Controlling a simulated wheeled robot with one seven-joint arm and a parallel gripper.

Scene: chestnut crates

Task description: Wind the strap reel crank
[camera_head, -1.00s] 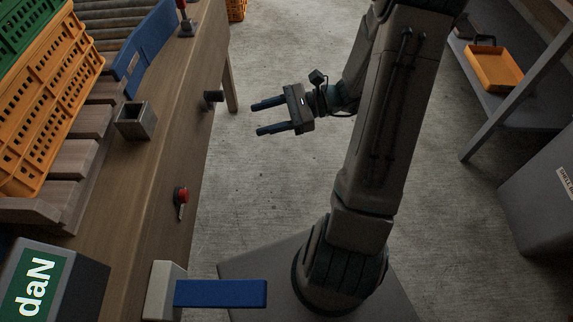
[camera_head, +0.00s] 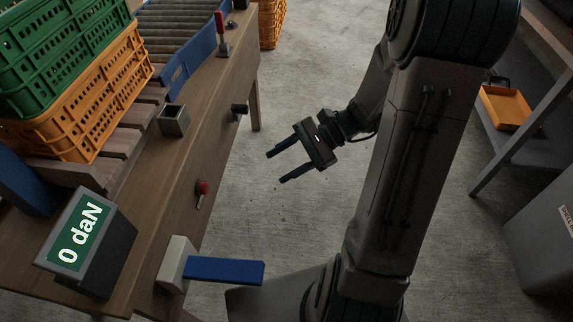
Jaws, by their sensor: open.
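My gripper (camera_head: 274,168) is open and empty, held over the floor to the right of the workbench (camera_head: 150,215), fingers pointing left. On the bench's front side are a red knob with a small dark lever (camera_head: 202,188) and a dark knob (camera_head: 240,108) farther back. A blue bar (camera_head: 225,270) sticks out to the right from a pale block (camera_head: 174,263) at the near end. I cannot tell for certain which of these is the reel crank. My gripper touches none of them. A display (camera_head: 81,237) on the bench reads 0 daN.
Concrete floor is free right of the bench. A shelf with an orange tray (camera_head: 506,107) is at right.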

